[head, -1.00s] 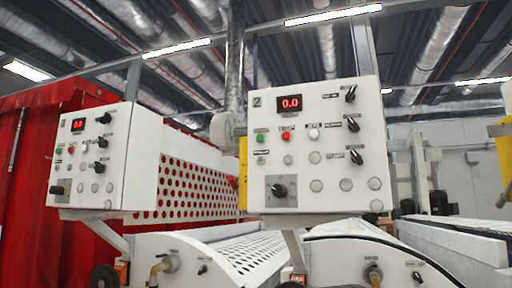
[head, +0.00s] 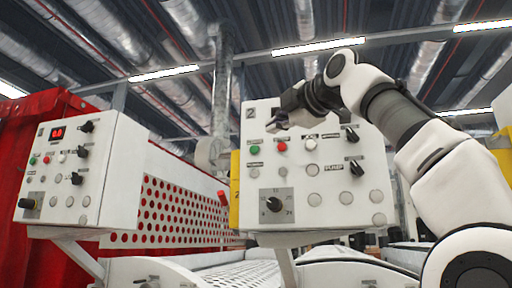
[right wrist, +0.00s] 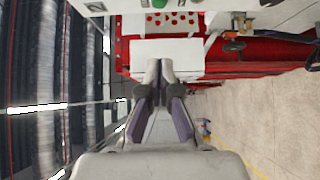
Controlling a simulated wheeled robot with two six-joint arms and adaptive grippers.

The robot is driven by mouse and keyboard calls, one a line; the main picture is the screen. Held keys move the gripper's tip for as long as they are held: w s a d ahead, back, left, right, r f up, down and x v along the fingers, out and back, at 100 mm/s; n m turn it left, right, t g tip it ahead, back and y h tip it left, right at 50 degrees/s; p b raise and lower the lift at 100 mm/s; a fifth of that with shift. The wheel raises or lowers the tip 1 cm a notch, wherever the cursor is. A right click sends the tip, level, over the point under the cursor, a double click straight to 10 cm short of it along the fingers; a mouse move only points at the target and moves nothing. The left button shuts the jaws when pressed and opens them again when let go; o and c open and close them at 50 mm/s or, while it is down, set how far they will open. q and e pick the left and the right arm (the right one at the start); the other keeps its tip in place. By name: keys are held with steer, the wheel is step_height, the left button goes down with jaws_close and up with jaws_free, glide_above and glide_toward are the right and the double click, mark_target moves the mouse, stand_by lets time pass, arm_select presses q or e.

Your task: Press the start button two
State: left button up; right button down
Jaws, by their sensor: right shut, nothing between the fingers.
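The control panel marked 2 (head: 330,208) is a white box in the middle of the head view. Its green button (head: 254,150) shows at the upper left of the panel, with a red button (head: 281,147) and a white button (head: 310,143) to its right. My right gripper (head: 273,123) is shut and empty. In the head view its fingertips show above the green and red buttons; the gap to the panel is unclear. The gripper covers the panel's display. In the right wrist view the closed fingertips (right wrist: 160,68) show with nothing held. My left gripper is out of view.
A similar white panel (head: 110,170) with a red display stands at the left, before a red curtain (head: 20,130). A perforated guard (head: 185,208) lies between the panels.

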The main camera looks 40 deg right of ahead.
steer(key=p, duration=0.9)
glide_toward(257, 145)
steer(key=w+a, duration=0.4)
steer(key=a, duration=0.1)
steer(key=w+d+p, duration=0.1)
steer(key=w+d+f+p, duration=0.1)
steer(key=d, duration=0.1)
steer(key=shift+w+d+p, duration=0.1)
steer(key=shift+p, duration=0.25)
steer(key=shift+w+d+f, duration=0.15)
steer(key=shift+d+f, duration=0.1)
steer(key=shift+a, duration=0.2)
